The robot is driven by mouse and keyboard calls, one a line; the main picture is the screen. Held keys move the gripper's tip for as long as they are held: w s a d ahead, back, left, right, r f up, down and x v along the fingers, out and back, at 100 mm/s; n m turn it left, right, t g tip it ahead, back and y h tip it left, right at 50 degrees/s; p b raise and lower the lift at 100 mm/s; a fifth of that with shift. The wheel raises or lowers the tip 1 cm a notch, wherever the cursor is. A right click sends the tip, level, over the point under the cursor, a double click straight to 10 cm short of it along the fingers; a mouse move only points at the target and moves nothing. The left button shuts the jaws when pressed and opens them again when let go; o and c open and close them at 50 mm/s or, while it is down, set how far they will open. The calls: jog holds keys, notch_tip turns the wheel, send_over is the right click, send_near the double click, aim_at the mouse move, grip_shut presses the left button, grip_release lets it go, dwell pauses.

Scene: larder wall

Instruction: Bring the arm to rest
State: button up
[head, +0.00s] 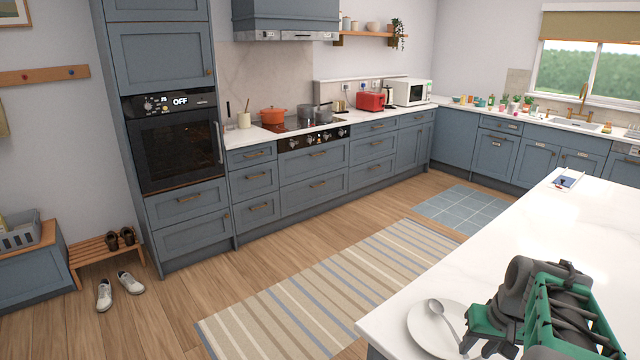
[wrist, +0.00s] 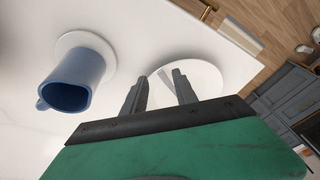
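My gripper (wrist: 161,88) is in the wrist view with its two dark fingers apart and nothing between them. Beyond the fingertips lies a white plate (wrist: 208,78) with a spoon (wrist: 168,80) on it. In the head view my green and dark arm end is at the lower right, over the white counter (head: 560,225). It partly covers the plate (head: 422,328) and the spoon (head: 437,308) there. I cannot tell the exact gap between the fingers and the plate.
In the wrist view a blue mug (wrist: 72,82) stands on a white saucer (wrist: 103,45), left of the fingers. A small blue-and-white item (head: 566,180) lies at the counter's far end. The counter between is clear. A striped rug (head: 330,290) lies on the floor.

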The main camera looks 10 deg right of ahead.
jog(key=s+a+f, duration=0.1)
jog(key=s, duration=0.1)
jog(key=s+a+f+m+g, duration=0.1)
jog(key=s, duration=0.1)
jog(key=s+a+f+m, duration=0.1)
jog(key=s, duration=0.1)
jog(key=a+r+n, duration=0.2)
jog(key=a+n, duration=0.1)
jog(key=a, duration=0.8)
jog(key=a+r+n+t, duration=0.1)
jog(key=a+r+n, duration=0.2)
jog(key=a, duration=0.8)
jog(key=shift+a, duration=0.25)
jog(key=shift+s, duration=0.1)
